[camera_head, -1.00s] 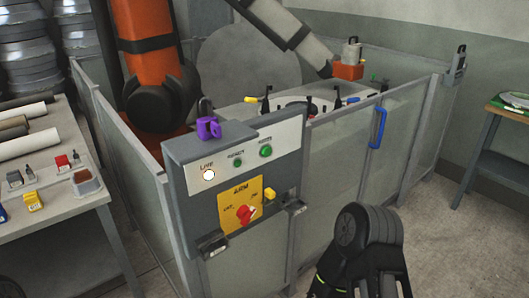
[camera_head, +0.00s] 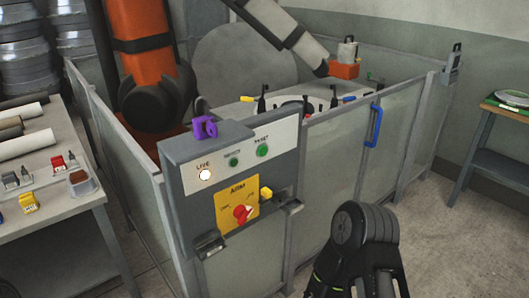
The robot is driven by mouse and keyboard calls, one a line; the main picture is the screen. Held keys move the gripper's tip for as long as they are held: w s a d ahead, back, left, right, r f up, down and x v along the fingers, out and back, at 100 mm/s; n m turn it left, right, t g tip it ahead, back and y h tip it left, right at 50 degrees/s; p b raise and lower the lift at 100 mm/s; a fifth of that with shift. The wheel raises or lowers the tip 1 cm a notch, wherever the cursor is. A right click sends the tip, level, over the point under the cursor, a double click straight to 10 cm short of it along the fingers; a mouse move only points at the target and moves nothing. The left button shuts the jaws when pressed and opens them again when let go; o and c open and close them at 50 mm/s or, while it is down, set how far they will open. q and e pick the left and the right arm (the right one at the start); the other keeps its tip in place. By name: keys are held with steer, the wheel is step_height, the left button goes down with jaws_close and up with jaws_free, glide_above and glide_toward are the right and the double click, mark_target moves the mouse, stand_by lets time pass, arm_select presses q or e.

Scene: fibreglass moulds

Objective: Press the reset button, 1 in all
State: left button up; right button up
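A grey control panel (camera_head: 180,180) stands at the corner of the fenced cell. Its sloped face carries a lit white lamp (camera_head: 204,175) marked LIVE, a small green button (camera_head: 234,162) and a larger green button (camera_head: 262,150) at the right; the labels over the green ones are blurred, and the right one seems to read RESET. Below is a yellow plate with a red knob (camera_head: 243,212). My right gripper (camera_head: 360,255) is dark, at the bottom right of centre, apart from the panel; its fingertips cannot be made out. My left gripper is out of view.
A purple padlock-like piece (camera_head: 204,127) sits on the panel's top edge. A fence with a blue handle (camera_head: 373,126) runs right. An orange robot arm (camera_head: 145,60) stands inside. A table (camera_head: 60,225) with rolls is at left. Floor at lower right is clear.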

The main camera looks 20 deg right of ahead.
jaws_close()
stand_by(1.0)
